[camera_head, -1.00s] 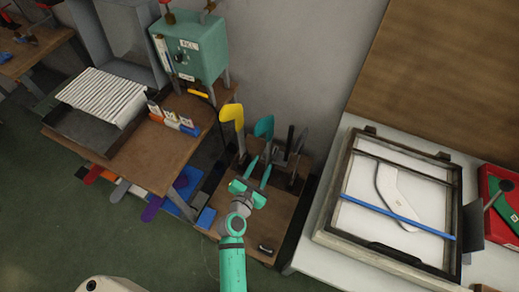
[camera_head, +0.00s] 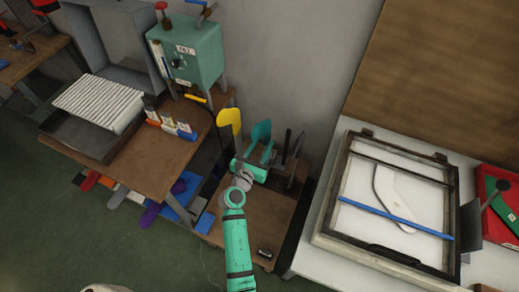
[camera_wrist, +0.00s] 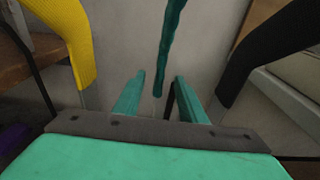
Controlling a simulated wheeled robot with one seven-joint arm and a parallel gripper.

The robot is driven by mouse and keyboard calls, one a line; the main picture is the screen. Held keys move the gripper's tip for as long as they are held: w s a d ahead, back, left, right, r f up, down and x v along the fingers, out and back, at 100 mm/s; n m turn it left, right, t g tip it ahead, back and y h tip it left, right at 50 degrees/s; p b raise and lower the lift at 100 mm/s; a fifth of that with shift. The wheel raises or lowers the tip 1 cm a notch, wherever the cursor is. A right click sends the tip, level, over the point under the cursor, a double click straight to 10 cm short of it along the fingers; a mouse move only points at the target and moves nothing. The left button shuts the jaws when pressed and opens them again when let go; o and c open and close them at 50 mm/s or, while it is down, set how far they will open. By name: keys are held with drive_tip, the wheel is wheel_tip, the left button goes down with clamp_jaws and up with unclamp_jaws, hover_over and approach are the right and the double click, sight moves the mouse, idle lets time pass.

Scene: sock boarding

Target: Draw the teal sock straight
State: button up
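The teal sock (camera_head: 261,132) hangs on an upright form at the back of the small wooden stand. In the wrist view the teal sock (camera_wrist: 170,45) shows edge-on as a narrow, slightly wavy strip, its lower end just beyond and between my fingertips. My gripper (camera_head: 256,160) is just in front of the sock and below its top. In the wrist view my gripper (camera_wrist: 158,92) has its two teal fingers apart, with a clear gap between them. I cannot tell whether either finger touches the sock.
A yellow sock (camera_head: 230,118) stands on a form to the left, and a black one (camera_wrist: 270,45) to the right in the wrist view. The wooden stand (camera_head: 262,218) is mostly bare in front. A framed white panel (camera_head: 400,195) lies to the right; a green machine (camera_head: 188,55) stands at back left.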

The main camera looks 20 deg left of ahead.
sight(265, 141)
drive_tip(key=shift+w+f, duration=0.15)
drive_tip(key=shift+w, duration=0.9)
drive_tip(key=shift+w+f, duration=0.15)
drive_tip(key=shift+w, duration=0.85)
clamp_jaws()
drive_tip(key=shift+d+f, duration=0.1)
unclamp_jaws()
drive_tip(key=shift+f, duration=0.1)
